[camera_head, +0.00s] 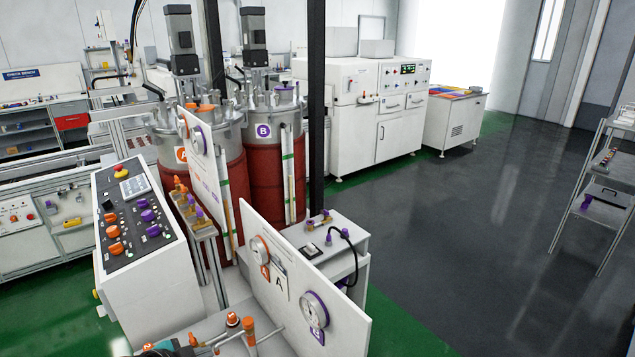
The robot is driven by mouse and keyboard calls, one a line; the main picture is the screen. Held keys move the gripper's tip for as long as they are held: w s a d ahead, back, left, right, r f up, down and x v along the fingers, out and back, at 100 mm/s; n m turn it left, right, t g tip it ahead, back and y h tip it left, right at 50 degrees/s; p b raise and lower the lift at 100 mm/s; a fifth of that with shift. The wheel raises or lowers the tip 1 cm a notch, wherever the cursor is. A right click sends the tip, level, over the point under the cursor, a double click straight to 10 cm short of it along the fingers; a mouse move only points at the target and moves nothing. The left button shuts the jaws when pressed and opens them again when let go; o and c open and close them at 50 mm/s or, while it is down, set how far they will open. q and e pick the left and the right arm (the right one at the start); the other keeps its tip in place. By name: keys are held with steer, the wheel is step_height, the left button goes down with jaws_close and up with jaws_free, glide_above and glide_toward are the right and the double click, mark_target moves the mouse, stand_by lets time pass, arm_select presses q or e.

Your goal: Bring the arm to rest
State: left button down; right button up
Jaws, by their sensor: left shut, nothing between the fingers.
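Neither of my grippers can be made out in the head view, and no arm of mine shows clearly. A dark part with a teal patch (160,350) is cut off by the bottom edge at the left, and I cannot tell what it is. Close in front stands a white control console (150,270) with orange and purple knobs and a red button. A white panel (335,318) with two round gauges, one orange-rimmed and one purple-rimmed, stands to its right.
Two tall red-jacketed tanks (272,165) with motors on top stand behind the console. A dark upright post (316,120) rises beside them. White cabinets (360,135) stand farther back. A shelf rack (598,205) is at the right edge. The dark floor (475,220) between is clear.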

arm_select(q)
steer(key=s+d+n+g, duration=0.2)
steer(key=s+d+n, duration=0.1)
steer(key=s+d, duration=0.8)
arm_select(e)
steer(key=w, duration=0.5)
arm_select(q)
steer(key=s+a+r+n+g+y, duration=0.1)
steer(key=s+a+r+n+g, duration=0.1)
steer(key=s+n, duration=0.35)
steer(key=s+a+r+n+g+y, duration=0.1)
steer(key=s+r+n, duration=0.1)
steer(key=s, duration=0.7)
step_height(320, 180, down, 34)
steer(key=s+g+b, duration=0.2)
steer(key=b, duration=1)
steer(key=s+a+f+b, duration=0.1)
steer(key=s+f+b, duration=0.4)
steer(key=f, duration=0.7)
steer(key=s+a+f+b, duration=0.2)
steer(key=s+f+b, duration=0.3)
steer(key=s+f, duration=0.5)
step_height(320, 180, down, 2)
steer(key=shift+g+y, duration=0.3)
steer(key=shift+g, duration=0.1)
arm_select(e)
step_height(320, 180, down, 22)
steer(key=s, duration=0.2)
steer(key=shift+d, duration=0.2)
